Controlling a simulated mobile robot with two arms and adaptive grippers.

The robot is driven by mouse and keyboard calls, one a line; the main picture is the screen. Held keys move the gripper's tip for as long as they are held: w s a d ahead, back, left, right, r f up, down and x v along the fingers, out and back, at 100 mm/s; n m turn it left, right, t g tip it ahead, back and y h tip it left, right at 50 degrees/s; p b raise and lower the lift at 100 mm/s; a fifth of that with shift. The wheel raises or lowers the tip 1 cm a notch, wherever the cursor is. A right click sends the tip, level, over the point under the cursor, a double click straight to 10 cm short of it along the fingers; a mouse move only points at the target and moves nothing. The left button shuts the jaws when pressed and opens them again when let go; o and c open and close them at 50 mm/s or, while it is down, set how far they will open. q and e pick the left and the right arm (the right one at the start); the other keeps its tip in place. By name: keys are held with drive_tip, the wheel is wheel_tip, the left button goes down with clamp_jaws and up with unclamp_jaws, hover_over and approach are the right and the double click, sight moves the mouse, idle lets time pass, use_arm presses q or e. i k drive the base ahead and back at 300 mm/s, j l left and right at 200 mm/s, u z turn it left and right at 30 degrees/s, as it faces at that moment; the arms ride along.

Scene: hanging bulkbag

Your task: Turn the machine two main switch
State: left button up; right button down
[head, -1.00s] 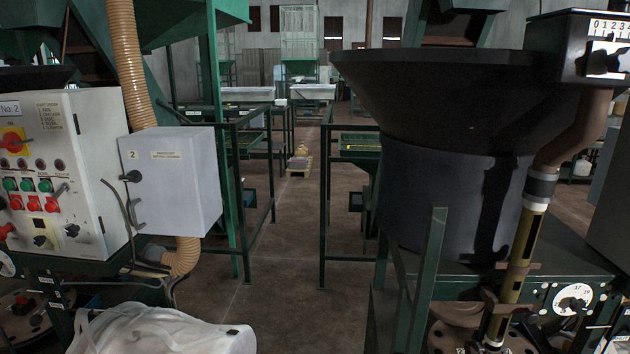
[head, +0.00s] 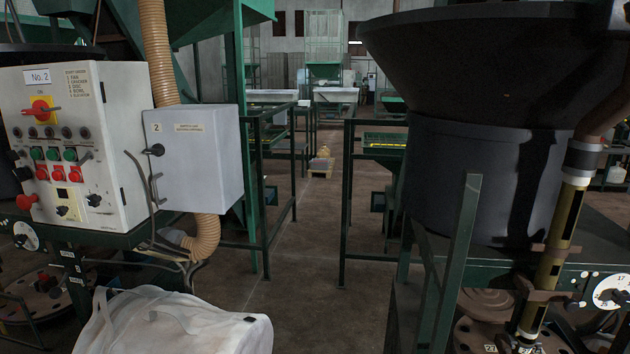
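The No. 2 control panel (head: 105,150) is a white box at the left, labelled "No. 2". Its main switch (head: 40,109) is a red rotary handle on a yellow plate, with a small "ON" marking above it. Rows of green and red buttons (head: 56,172) sit below the switch. A grey box marked "2" (head: 200,165) stands beside the panel, with a black knob (head: 154,150) on its front left. Neither of my grippers shows in the head view.
A white bulk bag (head: 170,325) lies low in front of the panel. A large black hopper (head: 480,140) and a green post (head: 462,250) stand at the right. An open floor aisle (head: 300,270) runs between green railings in the middle.

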sight(36, 112)
drive_tip(key=u, duration=1.3)
